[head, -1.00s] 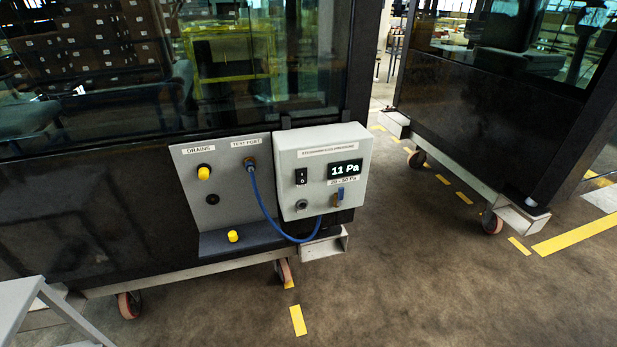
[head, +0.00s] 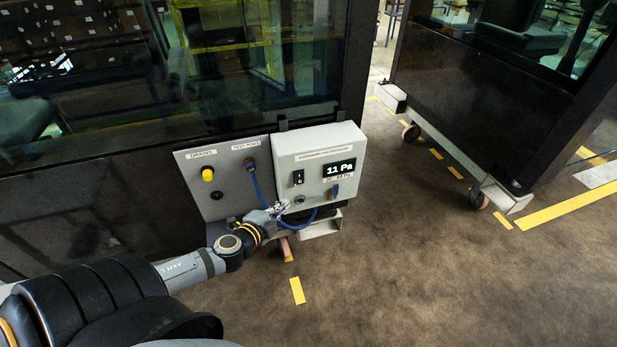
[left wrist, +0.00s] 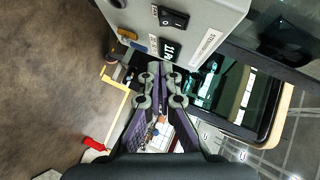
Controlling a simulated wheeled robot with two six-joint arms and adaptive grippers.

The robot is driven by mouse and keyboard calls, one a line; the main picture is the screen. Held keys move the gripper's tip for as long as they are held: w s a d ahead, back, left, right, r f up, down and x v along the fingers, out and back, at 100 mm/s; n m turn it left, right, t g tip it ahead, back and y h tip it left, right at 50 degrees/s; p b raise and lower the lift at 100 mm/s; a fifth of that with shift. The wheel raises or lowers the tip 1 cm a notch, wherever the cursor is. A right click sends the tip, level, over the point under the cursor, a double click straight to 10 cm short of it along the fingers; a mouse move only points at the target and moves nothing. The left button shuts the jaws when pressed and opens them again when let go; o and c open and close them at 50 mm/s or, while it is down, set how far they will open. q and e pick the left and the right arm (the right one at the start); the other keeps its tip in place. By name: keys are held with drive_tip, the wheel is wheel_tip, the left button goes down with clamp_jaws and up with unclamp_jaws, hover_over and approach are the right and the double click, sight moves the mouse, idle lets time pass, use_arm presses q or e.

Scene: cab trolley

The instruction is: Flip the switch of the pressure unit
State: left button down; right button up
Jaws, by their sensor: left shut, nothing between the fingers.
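The pressure unit (head: 315,147) is a light grey box with a display reading 11 Pa (head: 340,169). Its black rocker switch (head: 298,177) is on the left of its front face; it also shows in the left wrist view (left wrist: 173,18). I cannot tell which way the rocker is tipped. A blue valve lever (head: 335,191) sits below the display. My left gripper (head: 279,207) is shut and empty, just below the unit's lower left corner and short of the switch. In the left wrist view the fingers (left wrist: 161,70) are together. My right gripper is not in view.
A grey panel (head: 222,173) left of the unit carries a yellow drain cap (head: 207,174) and a test port. A blue hose (head: 257,188) loops from the port to the unit's underside. Another dark cab (head: 470,95) stands to the right. The floor between is clear.

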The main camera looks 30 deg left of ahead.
use_arm(q)
drive_tip(key=shift+w+d+r, duration=0.1)
drive_tip(key=shift+d+r, duration=0.3)
drive_tip(key=shift+r, duration=0.2)
drive_tip(key=b, duration=0.2)
approach(300, 178)
drive_tip(key=w+d+f, duration=0.1)
drive_tip(key=w+d, duration=0.3)
drive_tip(key=w+a+f, duration=0.2)
drive_tip(key=a, duration=0.1)
drive_tip(key=shift+w, duration=0.2)
